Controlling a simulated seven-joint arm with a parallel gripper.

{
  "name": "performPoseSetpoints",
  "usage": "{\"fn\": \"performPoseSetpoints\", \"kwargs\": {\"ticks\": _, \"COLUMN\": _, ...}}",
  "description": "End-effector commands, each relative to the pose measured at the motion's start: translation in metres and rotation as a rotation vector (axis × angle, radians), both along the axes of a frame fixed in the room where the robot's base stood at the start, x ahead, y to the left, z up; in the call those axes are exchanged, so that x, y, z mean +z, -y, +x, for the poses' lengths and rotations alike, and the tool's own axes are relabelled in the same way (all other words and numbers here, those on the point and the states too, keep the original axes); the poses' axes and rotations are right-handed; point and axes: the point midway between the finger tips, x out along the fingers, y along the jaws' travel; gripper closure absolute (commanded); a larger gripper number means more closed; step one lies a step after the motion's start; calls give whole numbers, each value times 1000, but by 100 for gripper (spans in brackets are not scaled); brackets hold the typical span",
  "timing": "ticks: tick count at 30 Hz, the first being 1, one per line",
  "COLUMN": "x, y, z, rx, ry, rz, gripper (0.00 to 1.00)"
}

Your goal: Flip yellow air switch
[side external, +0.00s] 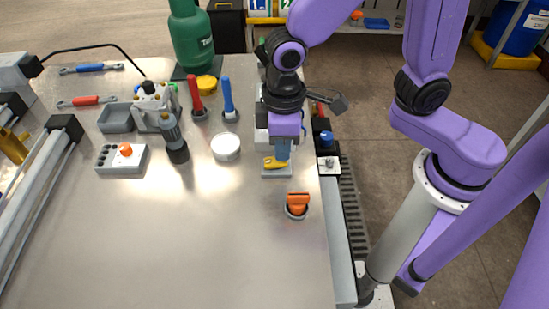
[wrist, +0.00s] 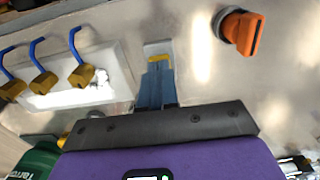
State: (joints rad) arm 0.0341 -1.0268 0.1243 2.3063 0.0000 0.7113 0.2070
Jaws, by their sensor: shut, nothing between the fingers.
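The yellow air switch (side external: 275,163) sits on a small pale base on the table, right of centre in the side view. In the wrist view only a sliver of its yellow part (wrist: 159,58) shows past my fingertips; the rest is hidden behind them. My gripper (side external: 283,158) points down with its blue fingers together and empty, right at the switch's right part. In the wrist view my gripper (wrist: 158,66) also has its fingers closed together over the switch. I cannot tell whether they touch it.
An orange rotary knob (side external: 297,204) stands just in front of the switch. A white round container (side external: 226,147) is to the left. Brass fittings with blue hoses (wrist: 43,82) stand on a pale block beside the switch. The front table (side external: 190,250) is clear.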

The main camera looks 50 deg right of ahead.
Motion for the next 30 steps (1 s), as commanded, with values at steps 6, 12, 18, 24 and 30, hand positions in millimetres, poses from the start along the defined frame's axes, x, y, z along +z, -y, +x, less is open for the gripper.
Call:
{"fn": "performPoseSetpoints", "kwargs": {"ticks": 6, "x": -3, "y": 0, "z": 0, "rx": 0, "ry": -1, "rz": -1, "gripper": 100}}
{"fn": "performPoseSetpoints", "kwargs": {"ticks": 12, "x": -6, "y": 0, "z": 0, "rx": 0, "ry": 0, "rz": 0, "gripper": 100}}
{"fn": "performPoseSetpoints", "kwargs": {"ticks": 18, "x": -8, "y": 0, "z": 0, "rx": 0, "ry": 0, "rz": 0, "gripper": 100}}
{"fn": "performPoseSetpoints", "kwargs": {"ticks": 24, "x": -10, "y": 0, "z": 0, "rx": 0, "ry": 0, "rz": 0, "gripper": 100}}
{"fn": "performPoseSetpoints", "kwargs": {"ticks": 30, "x": -3, "y": -1, "z": 0, "rx": 0, "ry": 2, "rz": 4, "gripper": 100}}
